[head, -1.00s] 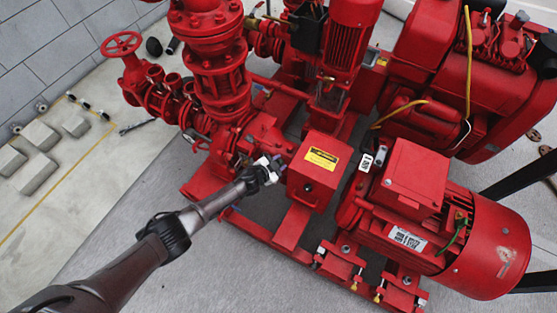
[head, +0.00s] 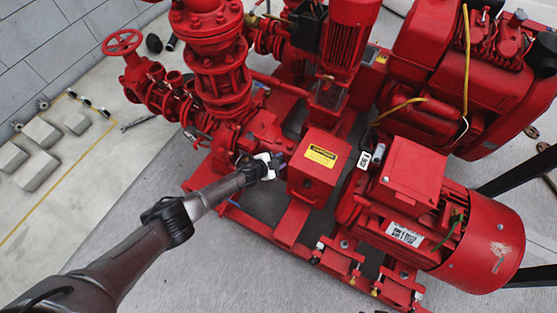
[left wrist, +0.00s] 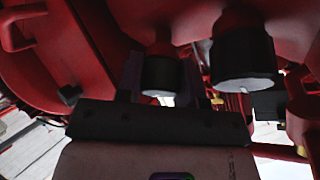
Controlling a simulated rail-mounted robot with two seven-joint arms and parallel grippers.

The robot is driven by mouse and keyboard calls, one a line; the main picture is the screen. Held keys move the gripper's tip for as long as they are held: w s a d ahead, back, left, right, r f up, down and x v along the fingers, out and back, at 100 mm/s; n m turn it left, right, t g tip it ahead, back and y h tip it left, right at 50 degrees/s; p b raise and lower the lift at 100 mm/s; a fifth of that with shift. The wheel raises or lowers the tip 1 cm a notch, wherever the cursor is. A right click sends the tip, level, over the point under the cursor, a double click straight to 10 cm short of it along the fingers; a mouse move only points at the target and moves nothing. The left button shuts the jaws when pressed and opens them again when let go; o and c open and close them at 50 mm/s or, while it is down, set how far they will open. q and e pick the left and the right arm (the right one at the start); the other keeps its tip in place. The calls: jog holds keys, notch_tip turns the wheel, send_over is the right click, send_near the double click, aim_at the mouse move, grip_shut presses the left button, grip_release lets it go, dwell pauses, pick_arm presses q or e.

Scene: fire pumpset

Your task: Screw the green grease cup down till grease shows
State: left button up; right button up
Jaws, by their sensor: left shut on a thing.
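My left gripper (head: 280,162) reaches in between the red pump casing (head: 262,132) and the red guard box with a yellow label (head: 312,182). In the left wrist view its two dark fingers (left wrist: 160,78) stand either side of a dark round grease cup (left wrist: 161,76) and are shut on it. A second, larger dark cup (left wrist: 243,62) hangs to the right, apart from the fingers. Both look black in the shadow, with pale lower faces; I cannot make out green. No grease can be made out. The head view hides the held cup. My right gripper is not in view.
The red motor (head: 440,215) lies right of the guard box. Red pipework and a handwheel valve (head: 122,42) stand at the upper left. The red base frame (head: 262,233) runs below the gripper. Grey floor (head: 200,262) is clear at the lower left.

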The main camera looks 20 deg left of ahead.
pick_arm(q)
jog(key=o, duration=0.7)
jog(key=shift+c, duration=0.2)
jog(key=shift+s+a+r+p, duration=0.15)
jog(key=shift+s+r+p, duration=0.2)
jog(key=shift+p, duration=0.15)
jog(key=p+v, duration=0.7)
jog(key=v, duration=0.5)
jog(key=shift+s+a+p, duration=0.25)
jog(key=shift+s+p, duration=0.1)
jog(key=shift+p, duration=0.05)
jog(key=shift+r, duration=0.1)
